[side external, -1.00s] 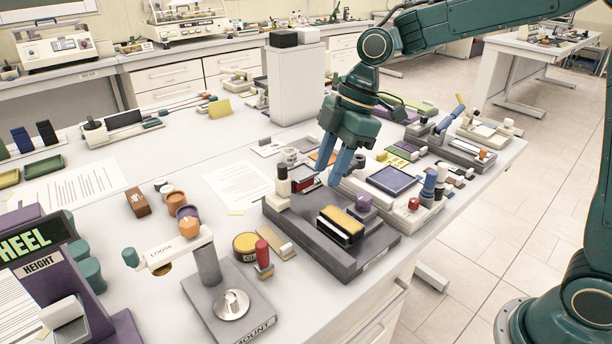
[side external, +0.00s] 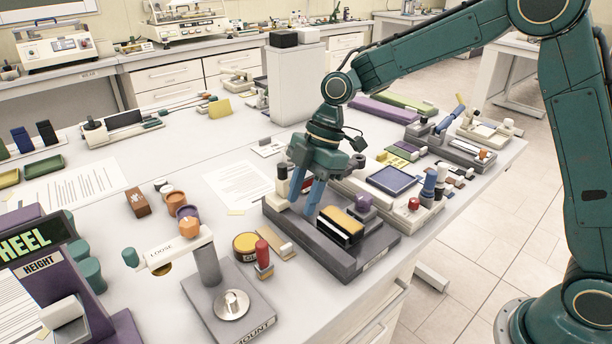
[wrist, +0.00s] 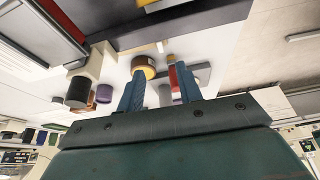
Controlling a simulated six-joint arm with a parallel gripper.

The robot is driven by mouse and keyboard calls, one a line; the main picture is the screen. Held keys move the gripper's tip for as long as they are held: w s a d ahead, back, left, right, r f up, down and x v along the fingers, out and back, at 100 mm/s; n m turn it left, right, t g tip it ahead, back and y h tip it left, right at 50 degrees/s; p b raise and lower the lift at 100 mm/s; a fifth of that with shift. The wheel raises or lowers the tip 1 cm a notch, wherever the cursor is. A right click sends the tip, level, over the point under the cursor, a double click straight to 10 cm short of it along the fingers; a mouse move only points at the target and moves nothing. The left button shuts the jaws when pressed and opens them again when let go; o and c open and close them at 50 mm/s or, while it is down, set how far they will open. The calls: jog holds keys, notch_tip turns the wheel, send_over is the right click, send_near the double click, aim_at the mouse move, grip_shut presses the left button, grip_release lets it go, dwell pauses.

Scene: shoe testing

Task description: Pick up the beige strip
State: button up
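A beige strip (side external: 276,241) lies on the white table in the side view, between the yellow-topped round tin (side external: 246,245) and the dark grey fixture. A red-knobbed stamp (side external: 263,258) stands close beside its left side. A small pale piece in the wrist view (wrist: 160,47) may be the strip, but I cannot tell for sure. My gripper (side external: 301,206) points down above the left part of the grey fixture, up and to the right of the strip. Its blue fingers are apart with nothing between them, as the wrist view also shows (wrist: 160,70).
The dark grey fixture (side external: 347,268) holds a yellow-topped black block (side external: 340,224) and a purple knob. A loose-arm stand (side external: 208,262) with a metal knob is at the front left. A paper sheet (side external: 238,184) lies on clear table behind the tin.

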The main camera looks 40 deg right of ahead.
send_over(286, 246)
jog(key=d, duration=0.3)
jog(key=shift+a+f, duration=0.2)
jog(key=shift+f, duration=2.2)
jog(key=shift+x, duration=2.6)
grip_shut()
